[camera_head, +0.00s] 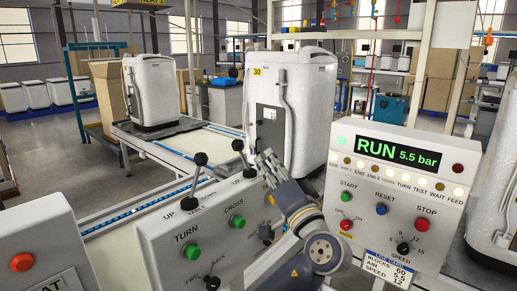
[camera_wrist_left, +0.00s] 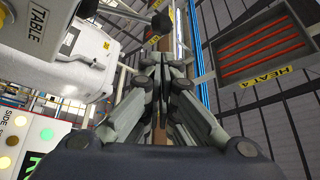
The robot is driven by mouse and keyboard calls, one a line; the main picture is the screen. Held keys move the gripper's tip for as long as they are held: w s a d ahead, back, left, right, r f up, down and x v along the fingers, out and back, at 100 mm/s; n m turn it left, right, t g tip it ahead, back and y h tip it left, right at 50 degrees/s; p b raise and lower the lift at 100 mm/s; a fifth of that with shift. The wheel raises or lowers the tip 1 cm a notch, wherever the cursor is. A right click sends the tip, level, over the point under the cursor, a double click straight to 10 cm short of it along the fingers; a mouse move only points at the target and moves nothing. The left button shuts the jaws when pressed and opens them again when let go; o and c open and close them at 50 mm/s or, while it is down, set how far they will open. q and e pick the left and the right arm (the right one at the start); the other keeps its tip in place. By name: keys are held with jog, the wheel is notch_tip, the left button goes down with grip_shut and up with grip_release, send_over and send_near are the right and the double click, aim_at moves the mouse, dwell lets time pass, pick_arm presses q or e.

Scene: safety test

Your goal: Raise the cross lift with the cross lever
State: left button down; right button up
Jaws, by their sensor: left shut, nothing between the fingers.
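Two black-knobbed levers stand on top of the grey control box (camera_head: 160,246). The left lever (camera_head: 200,159) stands beside an UP label. The right lever (camera_head: 238,146) is also beside an UP label, on the side of the green CROSS button (camera_head: 237,221); I cannot read a lever name for certain. My left gripper (camera_head: 267,160) is shut and empty, just right of the right lever, apparently apart from it. Its closed fingers also show in the left wrist view (camera_wrist_left: 165,62), with a black knob (camera_wrist_left: 161,21) beyond the tips. The cross lift cannot be singled out. My right gripper is not in view.
A white cabinet numbered 30 (camera_head: 318,120) stands close behind my gripper. A panel reading RUN 5.5 bar (camera_head: 402,155) stands at right. A box with an orange button (camera_head: 22,262) is at lower left.

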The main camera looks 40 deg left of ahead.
pick_arm(q)
jog(key=shift+v, duration=1.7)
jog(key=w+d+f+m+t+h, duration=0.1)
jog(key=w+f+m+h, duration=0.35)
jog(key=f, duration=0.75)
jog(key=w+d+f+m+t+h, duration=0.1)
jog(key=w+f+m+h, duration=0.4)
jog(key=f, duration=0.7)
jog(key=s+d+f+m+g+h+p, duration=0.1)
jog(key=s+f+g+h, duration=0.15)
jog(key=f, duration=1.25)
jog(key=s+d+f+g+h+p, duration=0.15)
jog(key=s+f, duration=0.25)
jog(key=f, duration=1.2)
jog(key=s+d+f+n+g+h, duration=0.2)
jog(key=s+f+g+h, duration=0.15)
jog(key=s+f, duration=1.45)
jog(key=s+f+n+g+h, duration=0.1)
jog(key=s+f, duration=0.4)
jog(key=s, duration=1)
jog(key=s+d+f+n+g+h, duration=0.1)
jog(key=s+f+n+g, duration=0.2)
jog(key=s, duration=1.2)
notch_tip(320, 180, down, 2)
jog(key=shift+d+f+n, duration=0.1)
jog(key=shift+d+n, duration=0.15)
jog(key=shift+n, duration=0.1)
